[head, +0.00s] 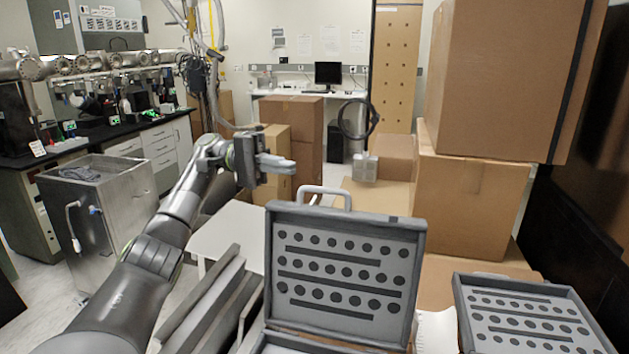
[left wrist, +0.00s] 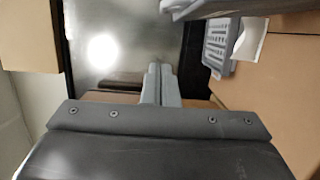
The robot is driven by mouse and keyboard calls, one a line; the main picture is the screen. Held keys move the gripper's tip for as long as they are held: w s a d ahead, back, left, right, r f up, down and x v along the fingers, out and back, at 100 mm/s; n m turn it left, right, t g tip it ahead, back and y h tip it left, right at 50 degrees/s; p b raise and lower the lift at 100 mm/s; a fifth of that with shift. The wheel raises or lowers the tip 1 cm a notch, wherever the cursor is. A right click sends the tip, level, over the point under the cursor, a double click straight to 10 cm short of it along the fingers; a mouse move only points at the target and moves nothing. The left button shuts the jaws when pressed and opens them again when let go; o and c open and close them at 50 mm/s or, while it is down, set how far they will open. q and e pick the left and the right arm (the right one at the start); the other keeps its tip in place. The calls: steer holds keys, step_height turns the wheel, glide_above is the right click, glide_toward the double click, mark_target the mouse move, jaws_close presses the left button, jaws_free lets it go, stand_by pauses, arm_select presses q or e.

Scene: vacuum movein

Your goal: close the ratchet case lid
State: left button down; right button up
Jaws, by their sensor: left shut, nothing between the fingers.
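The grey ratchet case (head: 270,343) stands open at the bottom middle of the head view, its base mostly cut off by the frame edge. Its lid (head: 345,318) stands nearly upright, with rows of dark round recesses and slots facing me and a handle (head: 324,189) on its top edge. My left gripper (head: 280,162) is up and to the left of the lid, apart from it, with fingers shut and empty. The shut fingers also show in the left wrist view (left wrist: 160,84). My right gripper is not in view.
A second grey case or tray (head: 530,315) with similar recesses lies at right; it seems to show in the left wrist view (left wrist: 217,45). Large cardboard boxes (head: 470,200) stand behind and right. A metal cart (head: 115,205) is at left. Air around the gripper looks free.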

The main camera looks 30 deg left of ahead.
arm_select(q)
steer(key=s+d+p, duration=0.3)
steer(key=d+p, duration=0.2)
steer(key=d, duration=0.4)
steer(key=shift+s, duration=0.2)
steer(key=shift+d, duration=0.1)
